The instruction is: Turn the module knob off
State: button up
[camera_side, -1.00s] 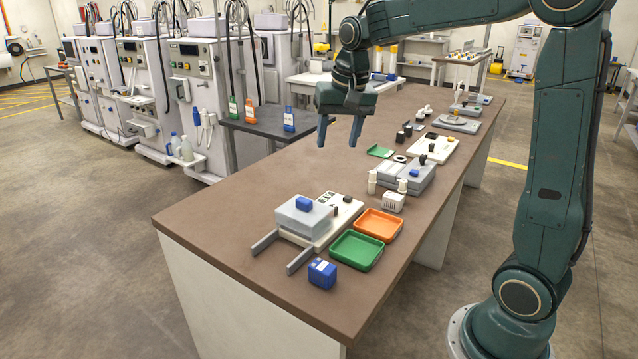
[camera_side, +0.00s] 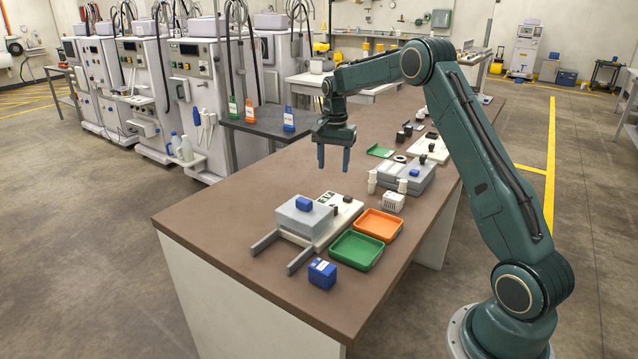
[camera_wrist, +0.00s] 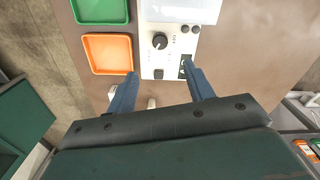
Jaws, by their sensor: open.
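The module is a white plate (camera_side: 323,243) with a grey block (camera_side: 300,220) on it, on the brown bench. Its black round knob (camera_wrist: 159,41) stands on the white plate (camera_wrist: 147,58) in the wrist view, with dial marks around it. In the side view the knob (camera_side: 335,211) is a small dark shape beside the grey block. My gripper (camera_side: 333,168) is open and empty, fingers pointing down, above the bench and the plate's far end. In the wrist view my fingers (camera_wrist: 161,76) are spread apart, with the knob ahead of them, not between them.
An orange tray (camera_side: 378,225) and a green tray (camera_side: 356,251) lie right of the module. A blue box (camera_side: 322,273) stands near the front edge. A white vented block (camera_side: 393,201) and a grey unit (camera_side: 408,177) stand farther back. The bench left of the module is clear.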

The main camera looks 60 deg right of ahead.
aim_at(333, 206)
jog(key=shift+d+f, duration=0.15)
jog(key=shift+f, duration=0.05)
notch_tip(333, 206, down, 14)
jog(key=shift+r, duration=0.1)
dwell(0.8)
jog(key=c, duration=1)
jog(key=shift+o, duration=0.2)
